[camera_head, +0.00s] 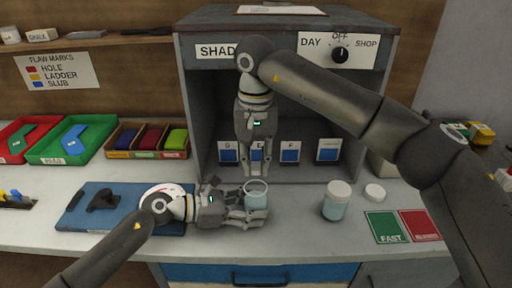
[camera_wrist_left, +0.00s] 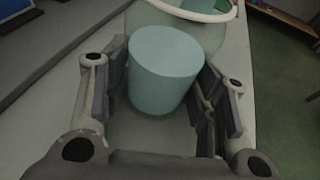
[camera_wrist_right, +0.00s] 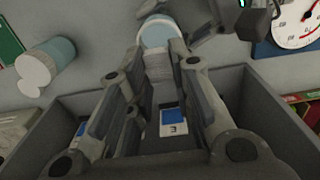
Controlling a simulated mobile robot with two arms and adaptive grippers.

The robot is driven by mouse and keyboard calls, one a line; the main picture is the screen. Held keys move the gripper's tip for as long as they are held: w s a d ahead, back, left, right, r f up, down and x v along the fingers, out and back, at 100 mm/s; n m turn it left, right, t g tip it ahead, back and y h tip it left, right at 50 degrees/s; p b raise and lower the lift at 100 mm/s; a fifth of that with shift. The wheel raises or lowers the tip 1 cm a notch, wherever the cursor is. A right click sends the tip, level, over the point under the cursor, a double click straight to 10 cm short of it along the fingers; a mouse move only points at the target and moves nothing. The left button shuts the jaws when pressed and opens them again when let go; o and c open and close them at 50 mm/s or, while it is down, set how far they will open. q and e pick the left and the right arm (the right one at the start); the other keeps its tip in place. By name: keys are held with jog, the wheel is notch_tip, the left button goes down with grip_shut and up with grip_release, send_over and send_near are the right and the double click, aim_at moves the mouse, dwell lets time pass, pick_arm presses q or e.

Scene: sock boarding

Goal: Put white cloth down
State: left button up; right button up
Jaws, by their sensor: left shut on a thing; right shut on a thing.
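My left gripper (camera_head: 254,210) is shut on an open clear jar (camera_head: 256,188) with pale blue contents, over the counter. The jar fills the gap between the fingers in the left wrist view (camera_wrist_left: 165,75). My right gripper (camera_head: 252,168) points down from above, just behind and over the jar's mouth. It is shut on a small pale, ridged piece, seemingly the white cloth (camera_wrist_right: 158,66), in the right wrist view. The jar's mouth (camera_wrist_right: 157,28) shows just beyond it. The cloth is hard to make out in the head view.
A second jar with a white lid (camera_head: 336,203) and a loose white lid (camera_head: 375,191) stand to the right. Green FAST (camera_head: 384,227) and red (camera_head: 420,224) cards lie nearby. A blue board (camera_head: 90,208) and dial are left. The shade booth (camera_head: 205,110) with lettered swatches stands behind.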

aim_at(256, 165)
jog(key=shift+f, duration=1.4)
jog(key=o, duration=0.7)
jog(key=shift+r, duration=3.55)
pick_arm(q)
jog(key=o, duration=0.8)
jog(key=shift+o, duration=0.2)
